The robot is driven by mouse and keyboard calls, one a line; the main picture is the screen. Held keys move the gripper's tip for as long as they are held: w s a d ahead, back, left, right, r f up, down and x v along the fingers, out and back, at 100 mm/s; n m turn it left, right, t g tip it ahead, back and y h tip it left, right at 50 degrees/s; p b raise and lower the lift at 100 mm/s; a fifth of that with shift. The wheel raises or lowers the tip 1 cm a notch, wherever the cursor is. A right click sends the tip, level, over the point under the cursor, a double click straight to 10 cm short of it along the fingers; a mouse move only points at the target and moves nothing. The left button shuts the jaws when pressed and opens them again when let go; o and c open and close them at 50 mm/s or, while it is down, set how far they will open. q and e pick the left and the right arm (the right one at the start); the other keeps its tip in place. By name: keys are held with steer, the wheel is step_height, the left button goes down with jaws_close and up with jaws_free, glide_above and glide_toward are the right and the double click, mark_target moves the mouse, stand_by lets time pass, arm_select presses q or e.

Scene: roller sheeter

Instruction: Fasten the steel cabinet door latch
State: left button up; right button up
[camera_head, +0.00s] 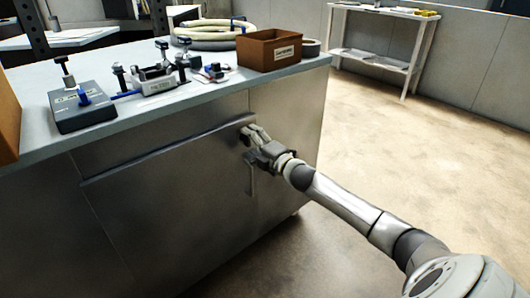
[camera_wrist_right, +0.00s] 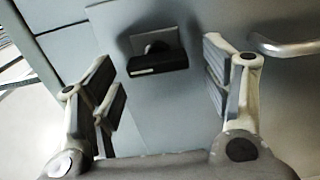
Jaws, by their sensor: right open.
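The steel cabinet door (camera_head: 165,205) looks flush with the cabinet front. In the right wrist view the latch (camera_wrist_right: 158,63), a dark flat tab on a round post, is mounted on a grey panel. It lies crosswise between my right gripper's fingers. In the head view the latch is hidden behind my right gripper (camera_head: 253,134), at the upper right of the door. My right gripper is open, with its fingers on either side of the latch and no clear contact. A bar handle (camera_head: 250,180) hangs below it and also shows in the right wrist view (camera_wrist_right: 285,47).
The worktop (camera_head: 215,93) above holds a brown bin (camera_head: 268,50), a hose coil (camera_head: 212,30) and a grey device with blue parts (camera_head: 80,104). A white shelf (camera_head: 380,58) stands behind. The floor to the right is clear.

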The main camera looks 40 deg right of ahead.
steer(key=s, duration=1.1)
steer(key=shift+d, duration=0.4)
steer(key=shift+w, duration=0.1)
